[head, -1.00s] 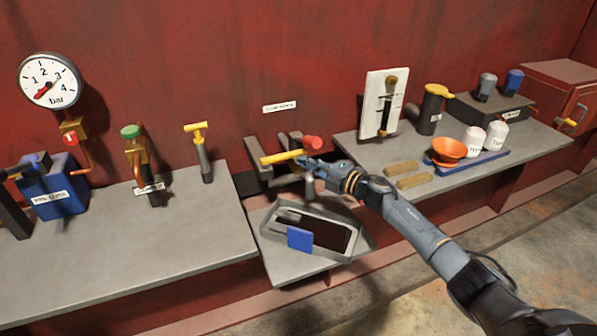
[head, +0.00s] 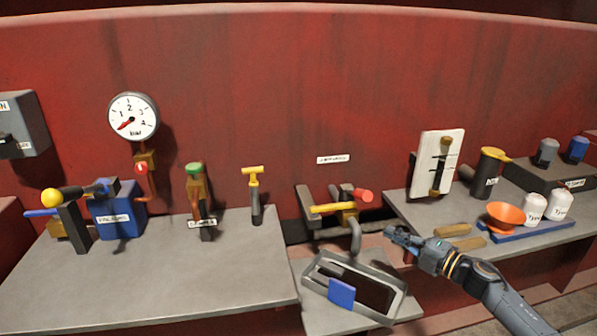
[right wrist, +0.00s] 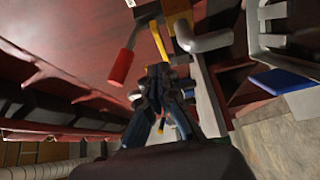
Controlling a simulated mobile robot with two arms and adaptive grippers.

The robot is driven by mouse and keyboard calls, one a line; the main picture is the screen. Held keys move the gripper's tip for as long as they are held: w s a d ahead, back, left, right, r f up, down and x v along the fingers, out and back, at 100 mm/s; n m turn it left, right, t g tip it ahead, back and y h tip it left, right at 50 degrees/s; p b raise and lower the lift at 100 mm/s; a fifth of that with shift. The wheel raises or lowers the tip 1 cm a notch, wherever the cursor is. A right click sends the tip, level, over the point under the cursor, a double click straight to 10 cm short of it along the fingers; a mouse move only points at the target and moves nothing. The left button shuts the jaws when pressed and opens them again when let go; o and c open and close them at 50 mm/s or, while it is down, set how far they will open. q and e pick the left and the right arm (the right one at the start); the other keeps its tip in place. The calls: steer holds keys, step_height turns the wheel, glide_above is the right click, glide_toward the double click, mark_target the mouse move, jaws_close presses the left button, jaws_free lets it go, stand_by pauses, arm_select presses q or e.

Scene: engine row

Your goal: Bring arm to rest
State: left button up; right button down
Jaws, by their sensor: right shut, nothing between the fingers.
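My right gripper (head: 393,232) is shut and empty in the head view. Its arm comes in from the lower right, and its fingertips point left. It is in the air to the lower right of a pipe fitting with a yellow lever (head: 332,208) and a red handle (head: 363,195), apart from both in the picture. In the right wrist view the closed fingers (right wrist: 158,72) show in the middle, with the red handle (right wrist: 122,66) to their upper left and the grey bent pipe (right wrist: 205,40) to their upper right. My left gripper is not in view.
A grey tray (head: 312,300) with a blue block (head: 341,292) is below left of the gripper. The right bench holds wooden pieces (head: 453,230), an orange funnel (head: 503,215) and white containers (head: 534,208). The left bench (head: 150,280) has a clear front.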

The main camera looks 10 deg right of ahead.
steer(key=s+a+f+m+g+h, duration=0.3)
steer(key=s+a+f+m+h, duration=0.75)
steer(key=s+f+m, duration=0.5)
steer(key=s+a+f+m+g+y, duration=0.1)
steer(key=s+a+m+g, duration=0.3)
steer(key=s, duration=0.7)
steer(key=s+a+m+g+y, duration=0.1)
steer(key=s+a+m+g, duration=0.3)
steer(key=s, duration=0.7)
step_height(320, 180, down, 26)
steer(key=s+f+n+g+p, duration=0.1)
steer(key=s+n+g+p, duration=0.1)
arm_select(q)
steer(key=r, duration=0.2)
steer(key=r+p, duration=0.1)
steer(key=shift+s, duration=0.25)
arm_select(e)
steer(key=s+d+f+g, duration=0.1)
steer(key=s+d+f, duration=0.1)
steer(key=s+f, duration=1.1)
steer(key=s, duration=0.3)
steer(key=shift+d+g, duration=0.3)
